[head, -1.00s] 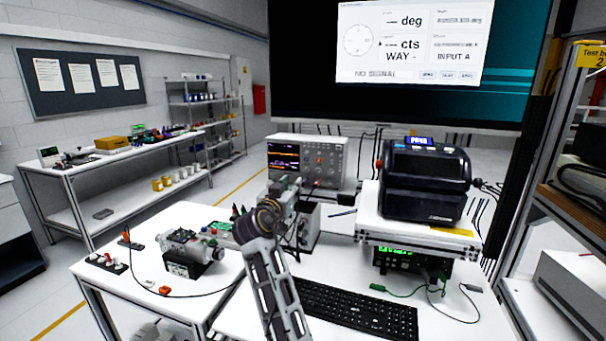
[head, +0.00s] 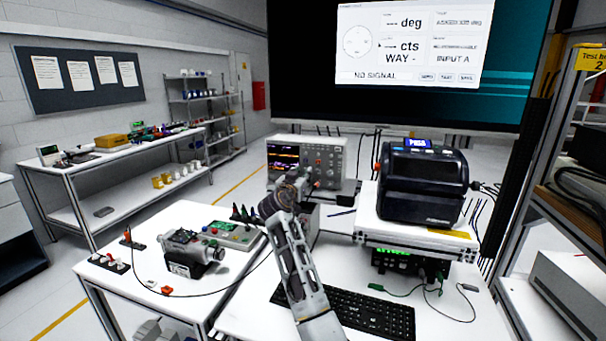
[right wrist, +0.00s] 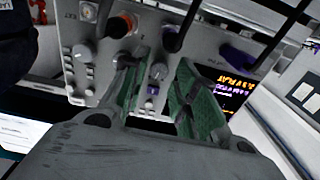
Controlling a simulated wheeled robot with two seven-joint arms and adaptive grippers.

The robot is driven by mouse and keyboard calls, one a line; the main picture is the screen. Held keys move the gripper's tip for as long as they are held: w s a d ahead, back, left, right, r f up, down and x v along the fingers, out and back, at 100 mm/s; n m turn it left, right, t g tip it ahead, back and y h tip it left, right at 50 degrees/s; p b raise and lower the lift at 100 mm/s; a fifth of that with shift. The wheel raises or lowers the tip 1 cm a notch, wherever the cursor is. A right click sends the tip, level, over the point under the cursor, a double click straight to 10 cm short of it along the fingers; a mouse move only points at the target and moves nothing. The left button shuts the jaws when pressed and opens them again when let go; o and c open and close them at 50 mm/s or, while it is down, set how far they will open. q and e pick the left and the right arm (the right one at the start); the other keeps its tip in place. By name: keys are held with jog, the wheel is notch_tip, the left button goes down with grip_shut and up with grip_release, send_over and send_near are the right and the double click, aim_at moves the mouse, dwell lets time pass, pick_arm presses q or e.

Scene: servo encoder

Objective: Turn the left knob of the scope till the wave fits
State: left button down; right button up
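The scope (head: 333,150) stands at the back of the bench, its lit screen (head: 284,155) on the left and its knobs on the right. My right gripper (right wrist: 156,64) is in front of its lower part. In the right wrist view, where the panel appears turned over, the green-padded fingers are apart on either side of a small grey knob (right wrist: 158,71) near the scope screen (right wrist: 237,88). I cannot tell whether the pads touch it. The waveform is too small to judge. My left gripper is not in view.
Dark cables cross the scope front in the wrist view. A keyboard (head: 365,312) lies below my right arm. A dark boxy device (head: 425,185) stands to the right of the scope. A motor assembly (head: 190,250) and green board (head: 232,235) are to the left.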

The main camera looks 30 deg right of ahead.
jog(key=shift+w+d, duration=0.3)
jog(key=shift+d, duration=0.1)
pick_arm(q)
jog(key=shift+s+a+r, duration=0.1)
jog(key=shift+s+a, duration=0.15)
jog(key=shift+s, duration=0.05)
pick_arm(e)
jog(key=shift+w+d, duration=0.1)
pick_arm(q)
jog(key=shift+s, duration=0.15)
pick_arm(e)
grip_shut()
